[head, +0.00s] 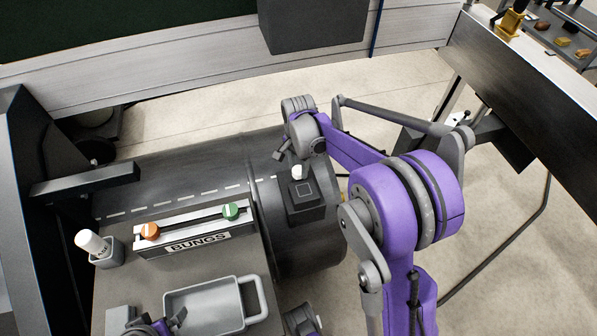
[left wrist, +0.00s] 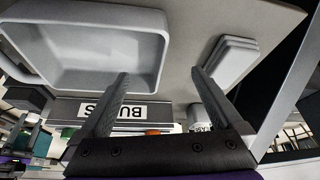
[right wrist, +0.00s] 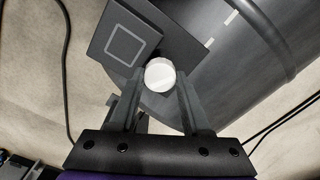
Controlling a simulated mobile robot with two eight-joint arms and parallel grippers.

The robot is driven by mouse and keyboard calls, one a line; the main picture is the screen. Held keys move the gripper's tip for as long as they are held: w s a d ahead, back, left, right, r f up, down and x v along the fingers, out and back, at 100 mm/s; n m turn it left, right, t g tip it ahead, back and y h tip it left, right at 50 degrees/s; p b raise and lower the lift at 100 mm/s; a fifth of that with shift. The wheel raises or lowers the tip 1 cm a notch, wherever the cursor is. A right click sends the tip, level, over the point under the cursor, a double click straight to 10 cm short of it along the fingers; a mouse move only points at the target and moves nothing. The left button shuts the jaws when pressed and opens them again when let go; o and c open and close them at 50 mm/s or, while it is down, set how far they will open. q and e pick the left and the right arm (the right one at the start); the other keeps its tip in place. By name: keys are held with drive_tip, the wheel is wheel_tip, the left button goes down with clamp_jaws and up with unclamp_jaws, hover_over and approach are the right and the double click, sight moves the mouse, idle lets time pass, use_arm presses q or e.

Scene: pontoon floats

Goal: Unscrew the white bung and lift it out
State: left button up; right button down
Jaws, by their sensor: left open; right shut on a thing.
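The white bung (head: 298,172) shows at the dark block (head: 306,213) on the black cylindrical float (head: 320,240). My right gripper (right wrist: 160,76) is shut on the white bung (right wrist: 159,74), with one finger on each side of it. The bung's round top faces the right wrist camera, beside the block's edge. Its lower part is hidden, so I cannot tell whether it is seated or raised. My left gripper (left wrist: 160,76) is open and empty near the grey tray (left wrist: 150,20); only part of it shows low in the head view.
A rack labelled BUNGS (head: 197,245) holds an orange bung (head: 150,231) and a green bung (head: 231,210). A white cylinder (head: 92,242) stands in a grey holder at the left. The grey tray (head: 205,305) lies in front. Pale floor is open at the right.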

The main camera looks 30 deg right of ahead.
use_arm(q)
drive_tip(key=shift+r, duration=0.2)
use_arm(e)
drive_tip(key=n, duration=0.5)
use_arm(q)
drive_tip(key=shift+r+p, duration=0.15)
drive_tip(key=shift+p, duration=0.2)
use_arm(e)
drive_tip(key=n, duration=0.4)
drive_tip(key=shift+n, duration=1.5)
use_arm(q)
drive_tip(key=shift+r, duration=0.15)
use_arm(e)
drive_tip(key=shift+n, duration=0.9)
use_arm(q)
drive_tip(key=shift+r+p, duration=0.15)
drive_tip(key=shift+p, duration=0.15)
use_arm(e)
drive_tip(key=n, duration=0.4)
drive_tip(key=shift+r, duration=0.1)
drive_tip(key=shift+c, duration=2.2)
unclamp_jaws()
drive_tip(key=shift+n, duration=0.3)
